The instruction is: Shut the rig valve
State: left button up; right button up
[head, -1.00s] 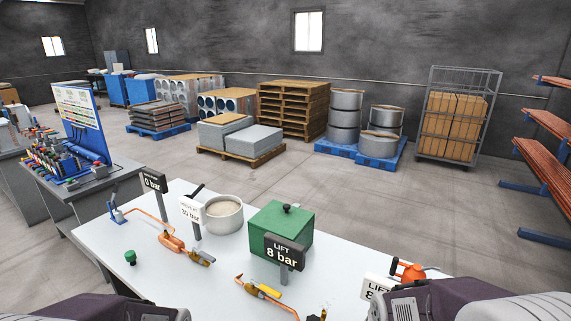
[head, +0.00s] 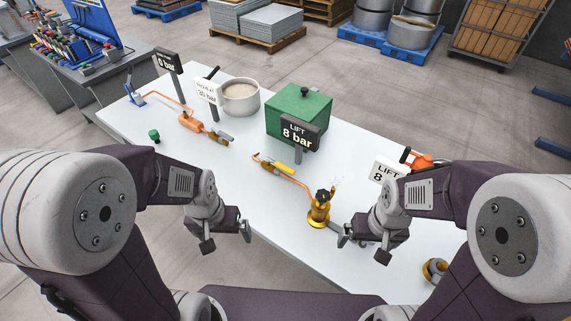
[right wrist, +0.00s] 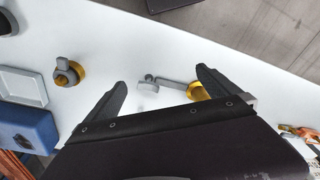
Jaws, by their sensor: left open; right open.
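Two copper pipe lines lie on the white table (head: 232,180) in the head view. One has a copper body (head: 191,123) and a valve with an orange lever (head: 216,136). The other has a valve with a yellow lever (head: 278,165) and runs to a brass fitting with a dark top (head: 319,211). I cannot tell which is the rig valve. My left gripper (head: 227,239) is open and empty, nearer me than the lines. My right gripper (head: 363,246) is open, right of the brass fitting; its spread fingers also show in the right wrist view (right wrist: 160,88).
Signs stand on the table: "0 bar" (head: 168,62), "30 bar" (head: 206,90), "LIFT 8 bar" (head: 299,134) and a partly hidden "LIFT" (head: 386,171). A green box (head: 297,108) and a pot (head: 240,97) stand behind. An orange item (head: 422,160) is at right.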

aim_at(286, 169)
jog(key=i+j, duration=0.3)
jog(key=j, duration=0.15)
jog(key=i+j, duration=0.3)
jog(key=j, duration=0.15)
jog(key=i+j, duration=0.25)
jog(key=j, duration=0.2)
